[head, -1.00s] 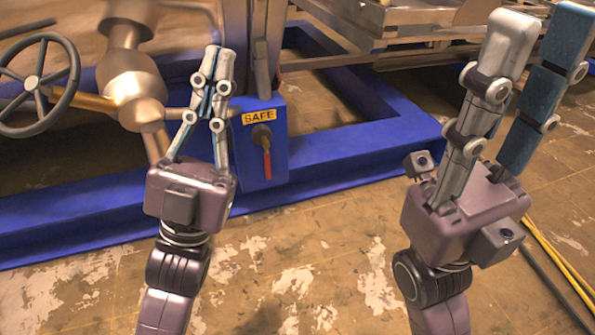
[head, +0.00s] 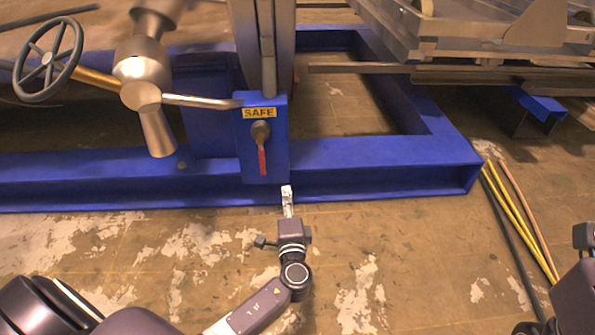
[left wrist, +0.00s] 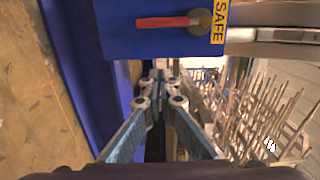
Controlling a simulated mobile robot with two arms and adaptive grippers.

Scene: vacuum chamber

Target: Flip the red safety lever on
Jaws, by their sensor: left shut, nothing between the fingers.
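The red safety lever (head: 262,160) hangs straight down from a round dark pivot (head: 260,132) on the front of a blue box, under a yellow SAFE label (head: 259,113). In the left wrist view the red lever (left wrist: 163,22) lies sideways near the top, beside its label (left wrist: 218,22). My left gripper (head: 287,190) is shut and empty. It stands in front of the blue frame, below and a little to the right of the lever, apart from it in the head view. The left wrist view shows its fingertips (left wrist: 158,76) together. My right gripper's fingers are out of view; only part of that arm shows at the right edge.
The blue box (head: 275,172) is fixed to a blue floor frame (head: 400,160). A handwheel (head: 48,62) and a metal fitting (head: 142,75) are at the left. Yellow cables (head: 520,220) lie on the floor at right. A metal cart (head: 470,45) stands behind.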

